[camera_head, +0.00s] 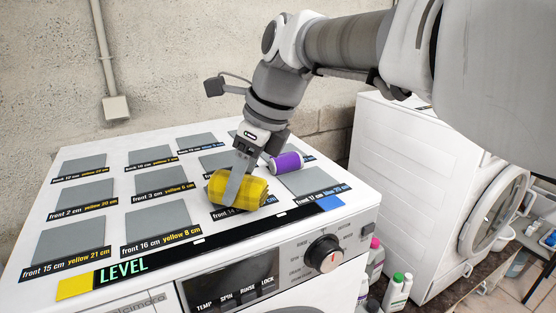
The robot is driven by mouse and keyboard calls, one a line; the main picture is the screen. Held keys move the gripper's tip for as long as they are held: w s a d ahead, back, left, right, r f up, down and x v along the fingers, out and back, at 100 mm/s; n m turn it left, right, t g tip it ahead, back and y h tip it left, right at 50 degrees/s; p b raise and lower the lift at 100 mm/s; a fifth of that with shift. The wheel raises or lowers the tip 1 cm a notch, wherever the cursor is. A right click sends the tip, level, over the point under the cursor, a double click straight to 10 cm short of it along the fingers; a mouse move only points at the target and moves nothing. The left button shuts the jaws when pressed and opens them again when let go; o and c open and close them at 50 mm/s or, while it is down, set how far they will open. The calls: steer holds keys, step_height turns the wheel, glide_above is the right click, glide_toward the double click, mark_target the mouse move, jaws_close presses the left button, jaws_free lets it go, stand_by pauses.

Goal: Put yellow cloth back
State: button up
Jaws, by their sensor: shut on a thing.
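The yellow cloth (245,193) is a rolled, checked bundle on top of the white washing machine. It sits over a grey pad whose label reads "front 14", partly covered. My gripper (236,185) reaches down from above and is shut on the cloth, with one finger across its near side. The other finger is hidden behind the cloth. I cannot tell whether the cloth touches the pad.
Several labelled grey pads (73,241) cover the machine top (112,206). A purple and white roll (286,161) lies just behind the cloth. A yellow square (75,287) marks the front left. Bottles (397,290) stand beside the machine, and a second white machine (408,160) is at right.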

steer(key=shift+f, duration=0.2)
steer(key=shift+f, duration=0.1)
steer(key=o, duration=1.2)
